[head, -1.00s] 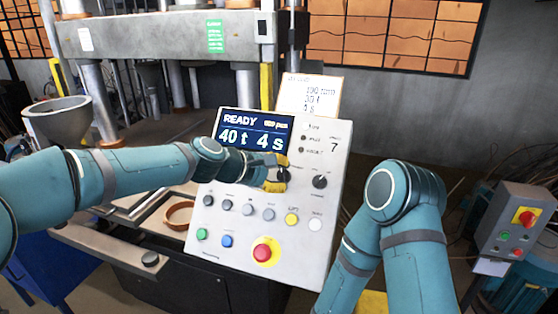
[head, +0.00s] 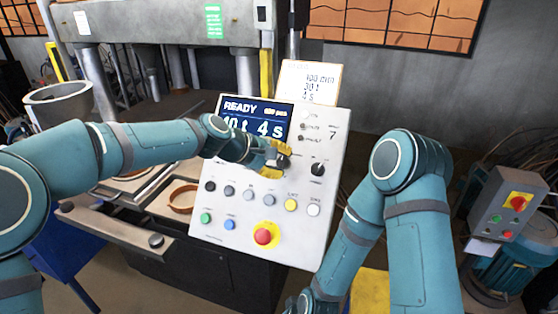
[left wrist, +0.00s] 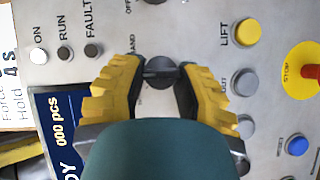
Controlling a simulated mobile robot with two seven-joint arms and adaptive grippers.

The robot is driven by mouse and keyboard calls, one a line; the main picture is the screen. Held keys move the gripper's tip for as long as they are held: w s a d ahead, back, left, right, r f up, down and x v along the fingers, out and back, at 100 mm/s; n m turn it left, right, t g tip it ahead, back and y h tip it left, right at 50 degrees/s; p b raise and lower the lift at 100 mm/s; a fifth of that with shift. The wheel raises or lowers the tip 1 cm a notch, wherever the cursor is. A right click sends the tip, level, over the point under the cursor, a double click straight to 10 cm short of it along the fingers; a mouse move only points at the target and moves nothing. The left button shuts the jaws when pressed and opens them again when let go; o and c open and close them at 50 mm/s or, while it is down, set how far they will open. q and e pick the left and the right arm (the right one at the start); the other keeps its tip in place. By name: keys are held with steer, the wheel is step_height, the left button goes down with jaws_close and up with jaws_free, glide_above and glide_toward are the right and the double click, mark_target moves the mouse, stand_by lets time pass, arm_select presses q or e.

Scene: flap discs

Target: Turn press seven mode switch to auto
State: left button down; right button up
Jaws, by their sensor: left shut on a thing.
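The control panel (head: 222,244) of the press, marked 7, stands tilted in front of me. Its screen (head: 257,115) reads READY, with 4 s. The mode switch (left wrist: 160,72) is a dark round knob; in the left wrist view the word HAND shows beside it, and other lettering is covered. My left gripper (left wrist: 158,80) has its yellow-padded fingers on either side of this knob, shut on it. In the head view the left gripper (head: 277,160) hides most of the knob. My right arm is folded at the right; its gripper is not clearly seen.
A second dark knob (head: 318,169) sits to the right of the mode switch. Below are several push buttons, including a yellow LIFT button (left wrist: 247,32) and a red stop button (head: 263,236). A paper card (head: 308,82) stands behind the panel. A grey switch box (head: 507,210) is at the far right.

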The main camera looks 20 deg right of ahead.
arm_select(q)
steer(key=c, duration=0.6)
jaws_free()
steer(key=shift+f, duration=0.2)
steer(key=shift+r, duration=0.1)
steer(key=shift+a+r, duration=0.15)
steer(key=shift+a, duration=0.05)
steer(key=v, duration=1.1)
steer(key=shift+s+a+r, duration=0.1)
steer(key=shift+a+r, duration=0.05)
steer(key=shift+a, duration=0.1)
